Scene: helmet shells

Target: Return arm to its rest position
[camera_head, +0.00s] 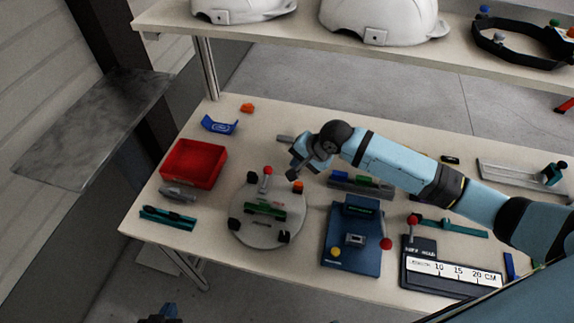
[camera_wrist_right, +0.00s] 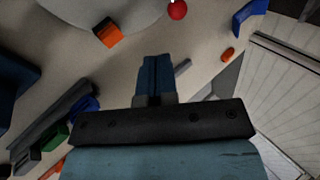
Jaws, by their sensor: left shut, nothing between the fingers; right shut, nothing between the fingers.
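My right arm comes in from the right in the head view, and its blue gripper (camera_head: 292,176) is over the table, just above and right of the round grey fixture. In the right wrist view the gripper's blue fingers (camera_wrist_right: 156,78) are together with nothing between them. My left gripper (camera_head: 164,314) shows only as a small blue part at the bottom edge, below the table's front edge, shut and empty.
The table (camera_head: 225,275) holds a red bin (camera_head: 194,164), the round fixture (camera_head: 266,232), a blue fixture (camera_head: 353,260) and a black gauge (camera_head: 450,280). A shelf (camera_head: 300,45) with white helmet shells (camera_head: 385,18) runs above the back. A grey panel (camera_head: 90,125) stands left.

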